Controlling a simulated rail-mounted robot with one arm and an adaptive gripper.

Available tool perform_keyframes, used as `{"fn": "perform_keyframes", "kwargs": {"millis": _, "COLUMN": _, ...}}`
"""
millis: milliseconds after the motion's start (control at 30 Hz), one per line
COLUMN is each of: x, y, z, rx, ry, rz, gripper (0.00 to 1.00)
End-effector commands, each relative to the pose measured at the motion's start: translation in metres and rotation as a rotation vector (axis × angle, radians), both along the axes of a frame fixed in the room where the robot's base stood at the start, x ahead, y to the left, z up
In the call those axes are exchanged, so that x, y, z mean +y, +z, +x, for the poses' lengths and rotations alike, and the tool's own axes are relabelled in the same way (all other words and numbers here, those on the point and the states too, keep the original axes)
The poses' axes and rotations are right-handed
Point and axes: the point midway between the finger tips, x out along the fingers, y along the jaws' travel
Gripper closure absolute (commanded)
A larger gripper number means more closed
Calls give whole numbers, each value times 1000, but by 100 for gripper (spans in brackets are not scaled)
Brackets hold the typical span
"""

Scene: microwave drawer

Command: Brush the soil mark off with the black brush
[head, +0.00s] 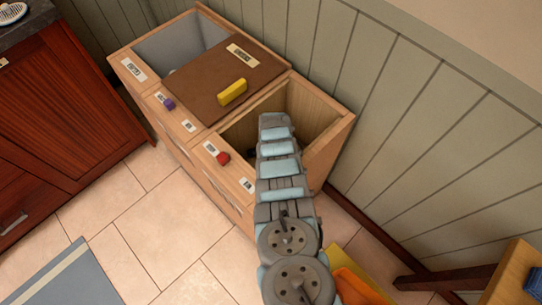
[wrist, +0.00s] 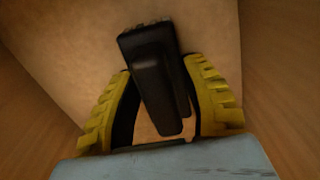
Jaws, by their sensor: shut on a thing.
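My gripper (wrist: 160,72) has yellow ribbed fingers and is shut on the black brush (wrist: 150,62). The handle lies between the fingers, and the brush's far end with short bristles extends beyond the fingertips, over a pale wooden surface (wrist: 75,45). I cannot tell whether the bristles touch it. In the head view my arm reaches down into the open right compartment (head: 318,115) of the wooden cabinet, and the gripper is mostly hidden there. No soil mark can be made out in either view.
The compartment's wooden walls stand close on both sides. A brown lid (head: 205,85) with a yellow block-like handle (head: 232,91) covers the middle compartment. The left compartment (head: 180,42) is open. A red knob (head: 223,158) and a purple knob (head: 169,104) are on the front edge.

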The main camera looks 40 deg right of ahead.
Motion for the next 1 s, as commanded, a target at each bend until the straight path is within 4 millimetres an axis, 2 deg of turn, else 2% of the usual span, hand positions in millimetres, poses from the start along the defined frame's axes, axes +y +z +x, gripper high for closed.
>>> {"fn": "perform_keyframes", "kwargs": {"millis": 400, "x": -1, "y": 3, "z": -18, "rx": 3, "ry": -1, "rz": 1, "gripper": 83}}
{"fn": "perform_keyframes", "kwargs": {"millis": 667, "x": -1, "y": 2, "z": -22, "rx": 1, "ry": -1, "rz": 0, "gripper": 83}}
{"fn": "perform_keyframes", "kwargs": {"millis": 1000, "x": -2, "y": 0, "z": -40, "rx": 3, "ry": -1, "rz": 0, "gripper": 83}}
